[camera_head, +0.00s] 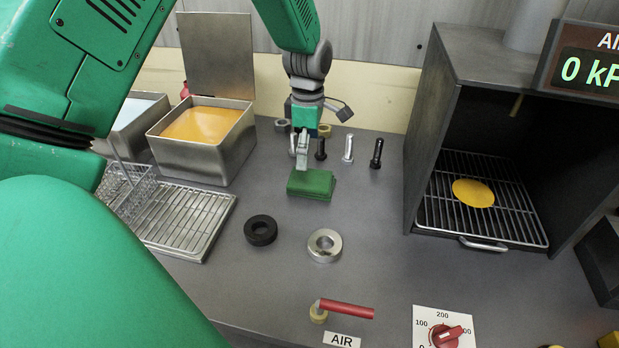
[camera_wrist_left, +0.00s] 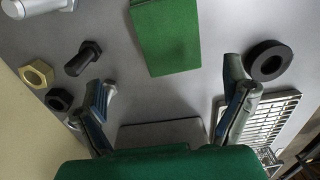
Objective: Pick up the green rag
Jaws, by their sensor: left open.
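The green rag (camera_head: 311,186) lies folded into a small rectangular pad on the grey bench, near the middle of the head view. It also shows at the top of the left wrist view (camera_wrist_left: 166,36), beyond the fingertips and roughly between their lines. My left gripper (camera_head: 303,150) points down just behind the rag in the head view; whether it touches the rag I cannot tell there. In the left wrist view its two fingers (camera_wrist_left: 168,95) are wide apart with nothing between them. My right gripper is not in view.
Several bolts (camera_head: 376,153) stand behind and right of the rag. A black ring (camera_head: 262,241) and a silver ring (camera_head: 325,257) lie in front. A wire rack (camera_head: 190,222) and metal bins (camera_head: 205,160) are left; an open oven-like box (camera_head: 432,130) is right. A red-handled valve (camera_head: 346,310) is nearest.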

